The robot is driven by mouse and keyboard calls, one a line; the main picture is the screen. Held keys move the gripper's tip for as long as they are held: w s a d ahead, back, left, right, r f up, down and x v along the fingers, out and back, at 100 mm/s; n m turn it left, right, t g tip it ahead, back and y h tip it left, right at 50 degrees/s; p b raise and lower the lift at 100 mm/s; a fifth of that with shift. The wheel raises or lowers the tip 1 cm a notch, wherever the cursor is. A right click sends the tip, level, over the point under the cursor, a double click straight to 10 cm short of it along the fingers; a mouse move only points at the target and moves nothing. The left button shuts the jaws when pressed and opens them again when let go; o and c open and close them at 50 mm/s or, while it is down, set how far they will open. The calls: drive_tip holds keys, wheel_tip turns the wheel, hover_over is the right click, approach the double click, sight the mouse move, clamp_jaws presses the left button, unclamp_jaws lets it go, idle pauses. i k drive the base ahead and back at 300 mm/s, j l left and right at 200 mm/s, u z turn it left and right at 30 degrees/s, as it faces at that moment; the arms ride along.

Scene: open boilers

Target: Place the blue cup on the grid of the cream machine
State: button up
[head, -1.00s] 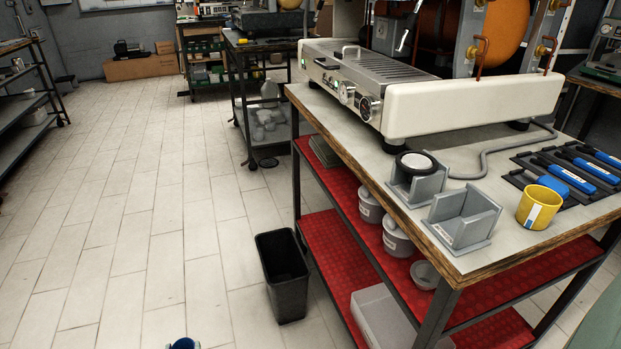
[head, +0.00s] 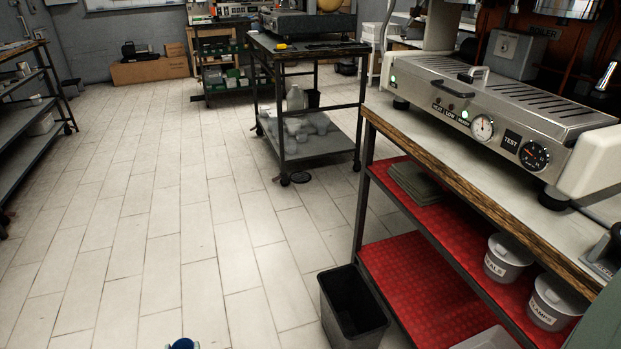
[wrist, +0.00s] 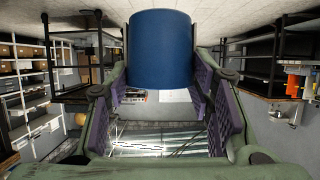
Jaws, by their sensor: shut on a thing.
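The blue cup (wrist: 160,50) is held between the two fingers of my gripper (wrist: 160,78) in the wrist view. Only a small part of the cup (head: 183,344) shows at the bottom edge of the head view, and my gripper is not clear there. The cream machine (head: 598,165) stands on a bench at the right of the head view, partly cut off by the picture edge. Its slatted metal grid (head: 545,94) is on top, behind a front panel with dials. My gripper and cup are well apart from the machine, to its left in the picture.
The bench's wooden edge (head: 455,185) and red shelves (head: 425,290) stand at the right. A black bin (head: 352,310) is on the floor beside them. A dark cart (head: 308,50) stands further back. The tiled floor (head: 150,200) at left and middle is clear.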

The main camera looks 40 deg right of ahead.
sight(455, 67)
drive_tip(key=i+j, duration=0.15)
drive_tip(key=i, duration=0.2)
drive_tip(key=i+j, duration=0.2)
drive_tip(key=i, duration=0.2)
drive_tip(key=i+j, duration=0.15)
drive_tip(key=i, duration=0.2)
drive_tip(key=i+j+z, duration=0.15)
drive_tip(key=i+z, duration=0.2)
drive_tip(key=i+j+z, duration=0.2)
drive_tip(key=z, duration=1.5)
